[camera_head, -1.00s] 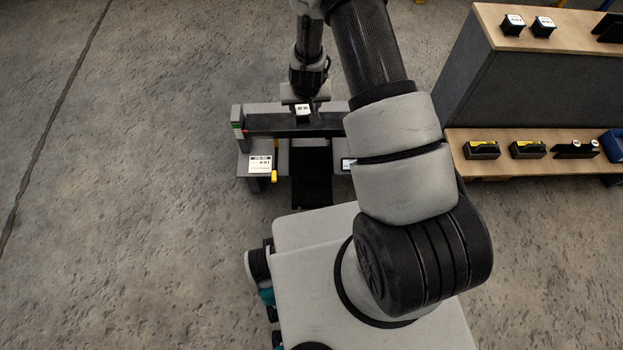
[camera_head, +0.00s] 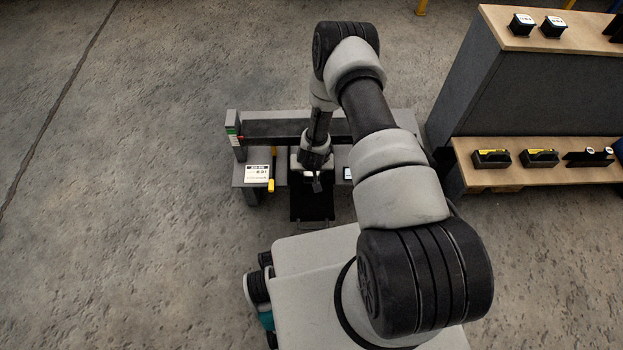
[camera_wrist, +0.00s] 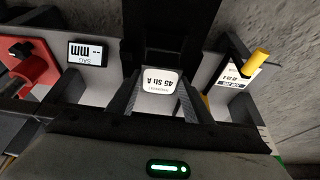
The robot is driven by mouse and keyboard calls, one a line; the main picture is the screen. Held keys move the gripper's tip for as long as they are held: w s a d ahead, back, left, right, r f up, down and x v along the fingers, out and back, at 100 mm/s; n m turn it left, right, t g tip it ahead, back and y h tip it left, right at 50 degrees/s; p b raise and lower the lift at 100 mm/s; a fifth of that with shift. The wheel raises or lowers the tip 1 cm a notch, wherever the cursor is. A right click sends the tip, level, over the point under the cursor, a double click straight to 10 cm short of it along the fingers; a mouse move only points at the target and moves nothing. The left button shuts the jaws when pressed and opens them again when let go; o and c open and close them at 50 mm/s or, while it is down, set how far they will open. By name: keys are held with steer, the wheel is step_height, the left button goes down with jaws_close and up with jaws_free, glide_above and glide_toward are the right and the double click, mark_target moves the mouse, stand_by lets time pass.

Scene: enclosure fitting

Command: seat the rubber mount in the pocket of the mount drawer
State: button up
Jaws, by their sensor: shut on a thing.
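My gripper (camera_wrist: 160,98) is shut on the rubber mount (camera_wrist: 160,82), a dark block with a white top label reading "45 Sh A". The mount sits between the two fingers in the wrist view. In the head view my gripper (camera_head: 311,172) is low over the rear part of the black mount drawer (camera_head: 312,207), which sticks out from the bench toward my base. The drawer also shows as a dark panel in the wrist view (camera_wrist: 165,22). The pocket is hidden or too dark to make out, and I cannot tell whether the mount touches the drawer.
A dark crossbeam (camera_head: 270,130) spans the bench behind my gripper. A white label plate (camera_head: 257,173) and a yellow handle (camera_head: 272,172) are left of the drawer. A small display (camera_wrist: 88,53) reads "SAG -- mm". A wooden shelf (camera_head: 545,172) with several parts stands at right.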

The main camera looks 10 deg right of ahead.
mark_target(312, 175)
steer(key=shift+w+f+b, duration=0.1)
steer(key=shift+f+b, duration=0.55)
steer(key=shift+f, duration=1.55)
steer(key=shift+f, duration=0.1)
steer(key=o, duration=1.4)
steer(key=shift+c, duration=0.2)
